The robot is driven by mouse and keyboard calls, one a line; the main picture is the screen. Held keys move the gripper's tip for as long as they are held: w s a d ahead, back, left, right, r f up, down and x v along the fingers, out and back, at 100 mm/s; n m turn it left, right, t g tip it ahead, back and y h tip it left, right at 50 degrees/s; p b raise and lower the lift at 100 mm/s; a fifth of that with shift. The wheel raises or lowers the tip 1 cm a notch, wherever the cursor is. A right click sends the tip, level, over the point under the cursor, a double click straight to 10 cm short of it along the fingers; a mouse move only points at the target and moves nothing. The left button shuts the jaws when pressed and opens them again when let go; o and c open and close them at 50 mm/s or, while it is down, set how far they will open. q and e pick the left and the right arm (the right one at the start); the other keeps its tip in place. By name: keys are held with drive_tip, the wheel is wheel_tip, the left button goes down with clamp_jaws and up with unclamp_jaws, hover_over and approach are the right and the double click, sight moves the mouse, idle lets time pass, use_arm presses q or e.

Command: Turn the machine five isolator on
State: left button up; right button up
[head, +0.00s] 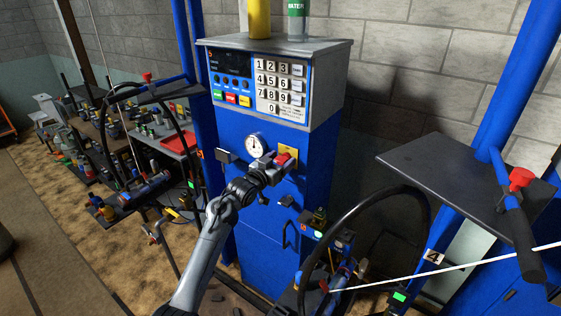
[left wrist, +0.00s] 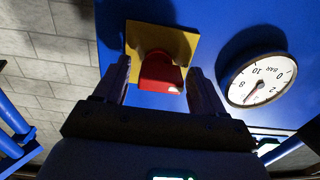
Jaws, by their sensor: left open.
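The isolator is a red knob (head: 283,159) on a yellow plate (head: 292,152), set on the front of the blue machine cabinet (head: 232,140), whose display carries a small 5. My left gripper (head: 276,163) is at the knob and partly covers it in the head view. In the left wrist view, the red knob (left wrist: 160,73) sits between the two open fingers of my left gripper (left wrist: 160,78), with the yellow plate (left wrist: 188,42) behind it. Gaps show between knob and fingers, but I cannot tell whether either touches. My right gripper is out of sight.
A round pressure gauge (head: 255,145) is left of the knob, and a keypad (head: 280,88) is above it. A dark shelf (head: 430,165) on a blue post juts out at the right. A black hose (head: 345,220) curves in front at lower right.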

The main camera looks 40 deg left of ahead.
use_arm(q)
drive_tip(key=shift+c, duration=0.4)
drive_tip(key=c, duration=0.9)
drive_tip(key=shift+m, duration=0.3)
drive_tip(key=m+p, duration=0.1)
drive_tip(key=m, duration=0.1)
drive_tip(key=shift+r+m, duration=0.1)
drive_tip(key=shift+m, duration=0.3)
drive_tip(key=m+p, duration=0.1)
drive_tip(key=m, duration=0.3)
drive_tip(key=shift+d, duration=0.15)
drive_tip(key=m, duration=0.5)
drive_tip(key=shift+w, duration=0.1)
drive_tip(key=m, duration=0.5)
drive_tip(key=shift+d+b, duration=0.2)
drive_tip(key=shift+b, duration=0.1)
drive_tip(key=shift+m, duration=0.4)
